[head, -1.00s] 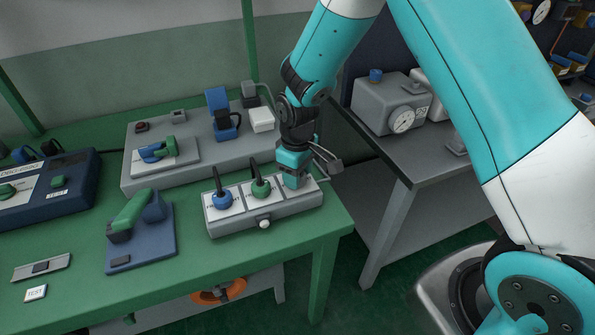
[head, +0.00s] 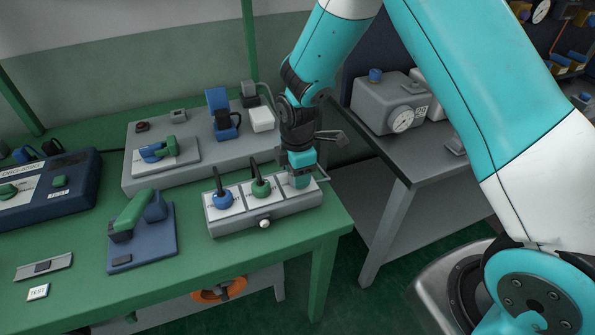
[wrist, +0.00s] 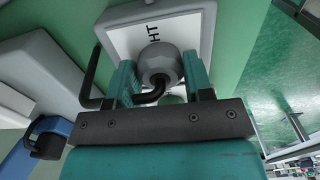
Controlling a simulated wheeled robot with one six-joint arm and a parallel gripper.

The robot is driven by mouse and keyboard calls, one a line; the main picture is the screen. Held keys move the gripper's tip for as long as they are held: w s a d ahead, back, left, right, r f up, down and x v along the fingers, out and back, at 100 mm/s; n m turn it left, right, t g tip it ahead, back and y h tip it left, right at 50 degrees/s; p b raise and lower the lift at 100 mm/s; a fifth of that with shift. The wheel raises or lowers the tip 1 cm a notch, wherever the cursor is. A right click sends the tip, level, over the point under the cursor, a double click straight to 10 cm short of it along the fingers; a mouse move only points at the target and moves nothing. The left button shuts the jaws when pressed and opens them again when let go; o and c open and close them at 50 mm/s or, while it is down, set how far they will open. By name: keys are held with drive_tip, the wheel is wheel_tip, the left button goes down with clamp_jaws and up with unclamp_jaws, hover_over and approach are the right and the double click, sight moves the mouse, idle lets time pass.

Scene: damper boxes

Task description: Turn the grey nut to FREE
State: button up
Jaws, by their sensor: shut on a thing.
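The grey nut (wrist: 158,62) shows in the wrist view as a rounded grey body on a white label plate (wrist: 196,30), where the letters "HT" can be read. My gripper (wrist: 160,82) has its teal fingers on either side of the nut and is shut on it. A black bent bar lies between and beside the fingers. In the head view my gripper (head: 299,180) is at the right end of the grey box (head: 235,226) and hides most of the nut. The FREE mark cannot be made out.
On the same box stand a blue nut (head: 223,198) and a green nut (head: 261,188), each with an upright black lever, just left of my gripper. A blue plate with a green handle (head: 130,215) lies further left. A grey panel (head: 185,165) stands behind.

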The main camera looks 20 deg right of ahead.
drive_tip(key=shift+w+a+r+n, duration=0.1)
drive_tip(key=shift+w+a+n, duration=0.05)
drive_tip(key=shift+n, duration=1.05)
drive_tip(key=o, duration=0.9)
drive_tip(key=shift+o, duration=0.2)
wheel_tip(320, 180, up, 17)
drive_tip(key=b, duration=0.1)
drive_tip(key=shift+r, duration=0.2)
